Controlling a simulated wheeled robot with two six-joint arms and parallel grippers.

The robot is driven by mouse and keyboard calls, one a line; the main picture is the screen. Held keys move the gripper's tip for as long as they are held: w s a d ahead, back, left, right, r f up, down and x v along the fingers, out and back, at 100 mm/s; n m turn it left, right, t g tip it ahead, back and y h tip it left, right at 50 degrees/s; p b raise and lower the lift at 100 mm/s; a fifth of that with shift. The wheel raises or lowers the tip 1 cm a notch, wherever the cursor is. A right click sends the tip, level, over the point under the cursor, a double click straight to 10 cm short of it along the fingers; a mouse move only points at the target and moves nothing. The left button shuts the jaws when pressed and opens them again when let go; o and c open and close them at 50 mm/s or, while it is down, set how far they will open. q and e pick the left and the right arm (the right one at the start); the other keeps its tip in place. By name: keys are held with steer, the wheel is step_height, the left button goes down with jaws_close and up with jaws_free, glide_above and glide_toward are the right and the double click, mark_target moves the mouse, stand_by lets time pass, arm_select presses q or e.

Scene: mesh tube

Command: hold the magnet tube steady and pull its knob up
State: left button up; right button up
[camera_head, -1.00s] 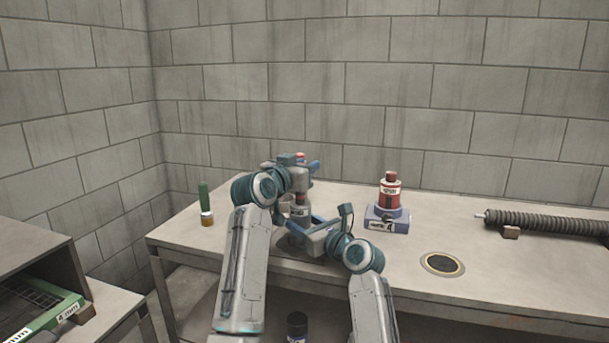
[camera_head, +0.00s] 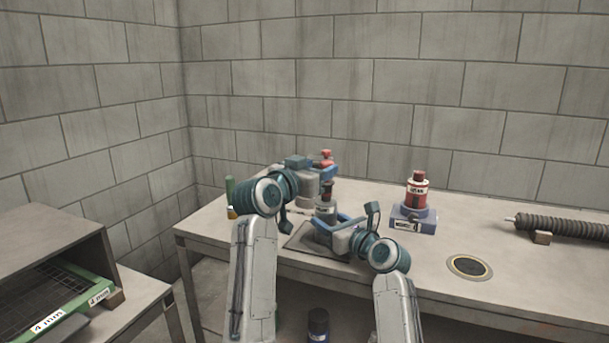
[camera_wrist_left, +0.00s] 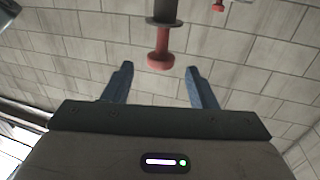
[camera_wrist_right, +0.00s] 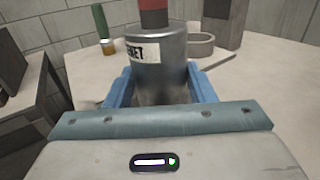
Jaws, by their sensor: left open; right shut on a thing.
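A red bottle (camera_head: 417,190) stands on a blue labelled base (camera_head: 414,222) to the right. A ribbed dark hose (camera_head: 565,226) lies farther right, near a round table inset (camera_head: 469,267). A shelf unit (camera_head: 60,240) is at far left.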

arm_select(q)
steer(key=v, duration=0.5)
steer(key=shift+s+a, duration=0.1)
steer(key=shift+s, duration=0.1)
arm_select(e)
steer(key=o, duration=1.2)
